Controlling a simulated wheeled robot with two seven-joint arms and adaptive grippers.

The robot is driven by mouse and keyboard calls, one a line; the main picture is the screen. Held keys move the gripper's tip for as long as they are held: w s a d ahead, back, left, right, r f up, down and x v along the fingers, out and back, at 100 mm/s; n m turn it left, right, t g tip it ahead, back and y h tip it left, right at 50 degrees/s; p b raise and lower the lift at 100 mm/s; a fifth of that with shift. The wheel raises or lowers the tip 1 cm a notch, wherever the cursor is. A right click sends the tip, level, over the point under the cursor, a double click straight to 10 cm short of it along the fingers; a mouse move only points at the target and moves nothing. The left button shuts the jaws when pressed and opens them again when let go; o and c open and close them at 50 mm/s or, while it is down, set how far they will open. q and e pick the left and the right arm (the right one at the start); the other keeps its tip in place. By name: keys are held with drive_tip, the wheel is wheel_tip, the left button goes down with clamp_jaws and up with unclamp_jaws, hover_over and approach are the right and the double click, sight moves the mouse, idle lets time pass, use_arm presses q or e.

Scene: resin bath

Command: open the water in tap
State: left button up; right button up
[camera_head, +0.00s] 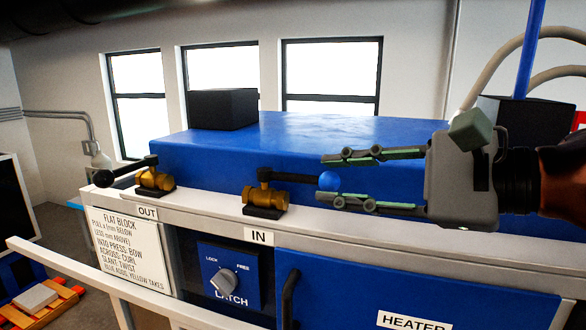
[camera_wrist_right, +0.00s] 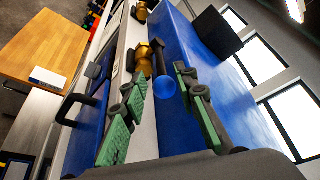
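The water in tap (camera_head: 266,196) is a brass valve on the ledge above the "IN" label (camera_head: 259,237). Its black lever (camera_head: 290,178) points right, along the ledge, and ends in a blue ball (camera_head: 329,181). My right gripper (camera_head: 327,180) comes in from the right with its fingers apart, one above and one below the ball in the head view. In the right wrist view the blue ball (camera_wrist_right: 166,87) shows between the fingertips, with gaps visible; I cannot tell whether either finger touches it. My left gripper is not in view.
Another brass tap (camera_head: 155,180) with a black-ended lever stands left, by the "OUT" label (camera_head: 147,212). The blue bath housing (camera_head: 300,130) rises behind the taps. Below are a latch knob (camera_head: 222,281), a black door handle (camera_head: 289,298) and a white rail (camera_head: 90,275).

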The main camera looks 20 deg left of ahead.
sight(300, 177)
drive_tip(key=p+x, duration=0.2)
drive_tip(key=x, duration=0.4)
drive_tip(key=shift+a+r, duration=0.1)
drive_tip(key=shift+a, duration=0.1)
drive_tip(key=shift+x, duration=0.9)
drive_tip(key=shift+d, duration=0.1)
drive_tip(key=shift+c, duration=0.5)
drive_tip(key=c, duration=0.3)
clamp_jaws()
drive_tip(key=shift+f, duration=0.2)
